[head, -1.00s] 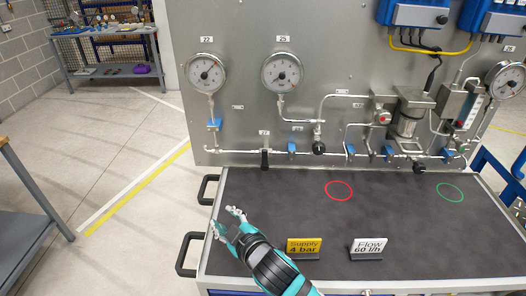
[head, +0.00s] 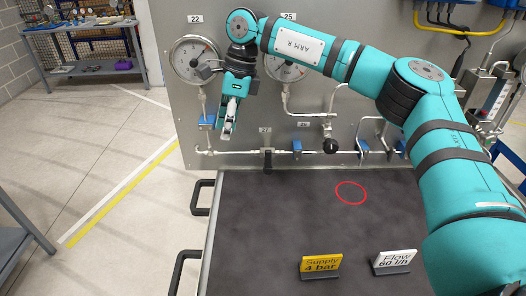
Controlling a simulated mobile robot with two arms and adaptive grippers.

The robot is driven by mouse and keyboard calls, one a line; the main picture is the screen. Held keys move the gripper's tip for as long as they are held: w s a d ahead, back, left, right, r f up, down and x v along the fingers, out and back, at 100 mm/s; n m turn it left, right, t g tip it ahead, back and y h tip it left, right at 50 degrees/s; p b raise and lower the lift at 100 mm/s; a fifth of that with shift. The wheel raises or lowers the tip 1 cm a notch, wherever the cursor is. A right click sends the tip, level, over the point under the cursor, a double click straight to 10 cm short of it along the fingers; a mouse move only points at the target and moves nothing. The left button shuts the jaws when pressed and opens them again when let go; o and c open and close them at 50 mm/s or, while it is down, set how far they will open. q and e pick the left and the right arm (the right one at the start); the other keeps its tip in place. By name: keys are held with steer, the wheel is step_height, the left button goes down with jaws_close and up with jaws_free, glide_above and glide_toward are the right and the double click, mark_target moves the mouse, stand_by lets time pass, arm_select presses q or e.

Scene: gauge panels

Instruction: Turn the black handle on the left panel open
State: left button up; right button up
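The black handle (head: 268,163) is on the low pipe of the grey panel (head: 240,182), under the small label 27. It hangs straight down, across the pipe. My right gripper (head: 227,131) points downward in front of the panel, above and to the left of the black handle and apart from it. It is near a blue valve handle (head: 207,123). Its fingers are seen nearly edge-on, so I cannot tell whether they are open or shut. My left gripper is not in view.
Gauge 22 (head: 190,58) is left of my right arm; the other gauge (head: 284,68) is partly hidden by it.

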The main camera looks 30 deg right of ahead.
mark_target(268, 150)
steer(key=d+r+m+h, duration=0.1)
steer(key=d+r+h, duration=0.15)
steer(key=d, duration=0.25)
steer(key=d+r+h, duration=0.1)
steer(key=d+r, duration=0.2)
steer(key=d, duration=0.3)
arm_select(q)
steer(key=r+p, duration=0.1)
steer(key=p, duration=0.1)
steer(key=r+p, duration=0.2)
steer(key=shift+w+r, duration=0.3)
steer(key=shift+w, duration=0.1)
arm_select(e)
steer(key=f, duration=1.7)
steer(key=shift+s+a, duration=0.25)
steer(key=shift+a, duration=0.05)
jaws_close()
